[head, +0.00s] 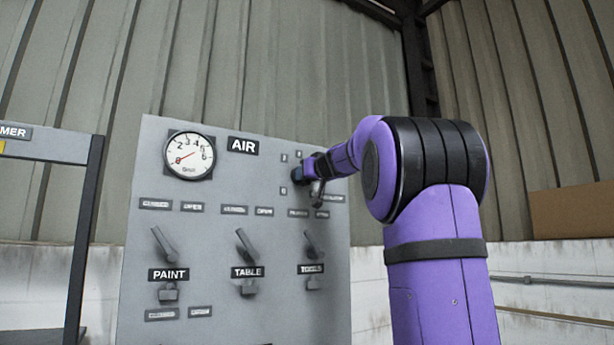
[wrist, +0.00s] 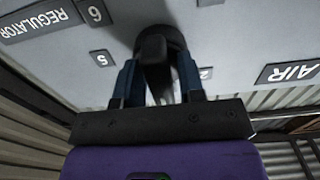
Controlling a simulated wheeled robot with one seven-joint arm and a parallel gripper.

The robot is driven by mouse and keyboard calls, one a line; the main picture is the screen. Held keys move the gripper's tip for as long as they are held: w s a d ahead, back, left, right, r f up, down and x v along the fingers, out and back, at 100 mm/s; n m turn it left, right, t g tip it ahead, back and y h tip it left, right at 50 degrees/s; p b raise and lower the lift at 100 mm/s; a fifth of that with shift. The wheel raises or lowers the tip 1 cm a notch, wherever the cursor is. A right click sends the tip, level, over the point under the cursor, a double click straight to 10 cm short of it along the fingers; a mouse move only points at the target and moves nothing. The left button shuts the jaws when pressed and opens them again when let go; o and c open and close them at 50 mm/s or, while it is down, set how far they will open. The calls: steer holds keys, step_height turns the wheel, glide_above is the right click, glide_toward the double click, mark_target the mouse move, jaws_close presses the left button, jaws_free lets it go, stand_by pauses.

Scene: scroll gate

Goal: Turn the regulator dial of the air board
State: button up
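The regulator dial (wrist: 152,42) is a dark round knob with a raised bar across it, on the right part of the grey air board (head: 225,255). In the wrist view the two blue fingers of my gripper (wrist: 157,72) stand on either side of the bar, close against it. They look shut on the dial. In the head view my gripper (head: 308,172) is at the board and hides most of the dial (head: 297,176). The pressure gauge (head: 189,155) is white, with its red needle pointing to the lower left, near 0.
Levers for paint (head: 162,243), table (head: 246,245) and tools (head: 314,245) stand below on the board. A dark-framed stand (head: 85,235) is at the left. A brown box (head: 572,210) is at the far right. Corrugated walls close the back.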

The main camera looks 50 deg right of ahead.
jaws_close()
steer(key=shift+m, duration=0.3)
steer(key=m, duration=0.4)
steer(key=shift+a, duration=0.1)
steer(key=m, duration=0.4)
steer(key=shift+m, duration=0.4)
steer(key=m, duration=0.4)
steer(key=shift+a+r, duration=0.1)
steer(key=shift+m, duration=2.2)
